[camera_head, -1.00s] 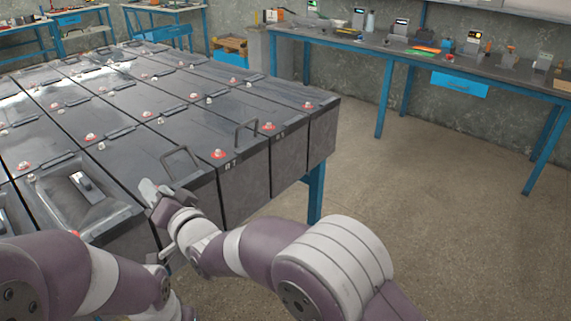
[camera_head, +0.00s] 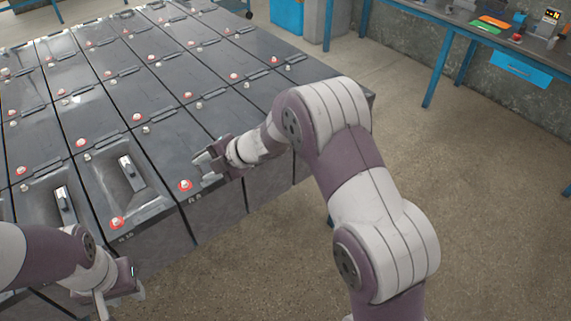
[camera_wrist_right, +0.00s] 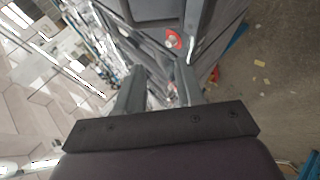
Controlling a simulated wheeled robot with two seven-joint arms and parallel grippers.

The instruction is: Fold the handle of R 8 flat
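The battery R 8 (camera_head: 168,150) is a dark grey block at the front edge of the rows, with a red-ringed terminal (camera_head: 185,185) beside its label. My right gripper (camera_head: 203,168) is low over its front part, beside that terminal. The handle of R 8 cannot be made out behind the gripper, so its angle is hidden. In the right wrist view the two fingers (camera_wrist_right: 158,75) stand apart, and a red-ringed terminal (camera_wrist_right: 172,40) shows beyond them. I cannot tell whether they touch the handle. My left gripper (camera_head: 118,299) is open and empty in front of the batteries.
The battery to the left (camera_head: 95,180) has a recessed top with a pale lever.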

